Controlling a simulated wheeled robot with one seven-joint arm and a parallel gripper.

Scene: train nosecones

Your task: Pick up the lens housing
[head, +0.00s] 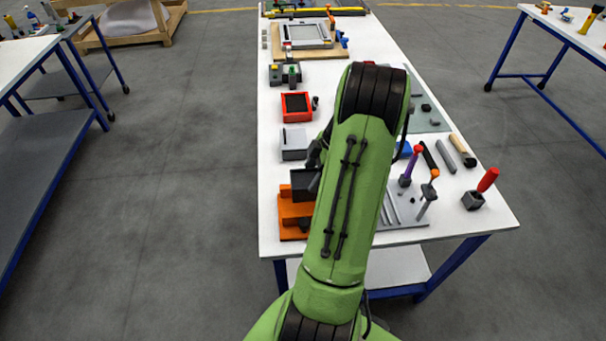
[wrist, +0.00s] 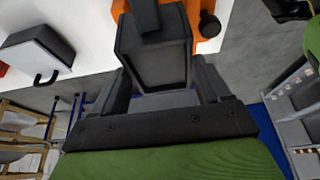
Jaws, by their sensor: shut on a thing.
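The lens housing is most likely the dark, box-shaped part (wrist: 155,62) with a recessed face in the wrist view. My gripper (wrist: 165,85) is shut on it, one finger on each side. In the head view a dark box (head: 303,184), seemingly the same part, shows at the orange fixture (head: 291,212), partly covered by my arm. The orange fixture (wrist: 208,12) is right behind the part in the wrist view. I cannot tell whether the part still touches the fixture. My arm hides most of the gripper in the head view.
A grey box (head: 294,143) and a red box (head: 296,106) stand farther along the white table (head: 272,180). Screwdrivers, including a red-handled one (head: 488,180) in a dark block, stand at the right front. The table's front edge is close. Open floor lies left.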

